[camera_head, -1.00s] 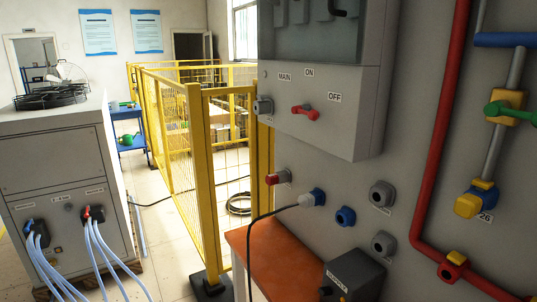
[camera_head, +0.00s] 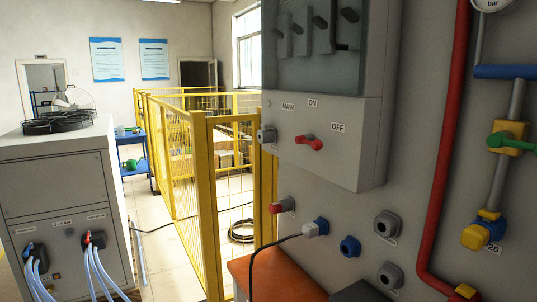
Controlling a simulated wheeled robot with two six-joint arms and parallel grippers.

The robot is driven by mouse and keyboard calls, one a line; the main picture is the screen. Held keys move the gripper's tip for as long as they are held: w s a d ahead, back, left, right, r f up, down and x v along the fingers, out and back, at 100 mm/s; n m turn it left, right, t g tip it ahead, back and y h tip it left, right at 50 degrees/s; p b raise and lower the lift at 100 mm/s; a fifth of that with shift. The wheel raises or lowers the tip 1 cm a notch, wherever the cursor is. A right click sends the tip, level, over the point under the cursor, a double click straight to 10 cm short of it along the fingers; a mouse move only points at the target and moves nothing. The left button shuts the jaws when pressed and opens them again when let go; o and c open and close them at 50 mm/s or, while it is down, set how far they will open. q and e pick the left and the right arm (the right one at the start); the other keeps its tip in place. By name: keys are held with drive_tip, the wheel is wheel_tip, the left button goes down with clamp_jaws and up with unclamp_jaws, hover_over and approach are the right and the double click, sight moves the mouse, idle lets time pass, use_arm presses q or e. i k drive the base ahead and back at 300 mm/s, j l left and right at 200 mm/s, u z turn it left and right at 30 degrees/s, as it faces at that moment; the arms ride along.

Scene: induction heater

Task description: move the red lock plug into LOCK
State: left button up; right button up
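A red-and-grey plug (camera_head: 283,205), which looks like the red lock plug, sits on the grey wall panel at the lower left of the panel. Right of it, a blue-and-grey plug (camera_head: 316,228) with a black cable is in the panel. A blue socket (camera_head: 350,246) and two grey sockets, an upper one (camera_head: 387,223) and a lower one (camera_head: 391,275), are farther right. The labels by the sockets are too small to read, so I cannot tell which is LOCK. Neither of my grippers is in view.
An orange-topped surface (camera_head: 268,277) stands below. Red pipe (camera_head: 446,150) and valves run at right. A yellow fence (camera_head: 203,190) and grey cabinet (camera_head: 60,190) are at left.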

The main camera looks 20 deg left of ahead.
sight(276, 207)
drive_tip(key=i+j+z, duration=0.15)
drive_tip(key=j, duration=0.3)
drive_tip(key=i+j+z, duration=0.15)
drive_tip(key=j, duration=0.35)
drive_tip(key=i+j+z, duration=0.15)
drive_tip(key=j, duration=0.35)
drive_tip(key=i+j+z, duration=0.15)
drive_tip(key=j, duration=0.4)
drive_tip(key=k+l, duration=0.05)
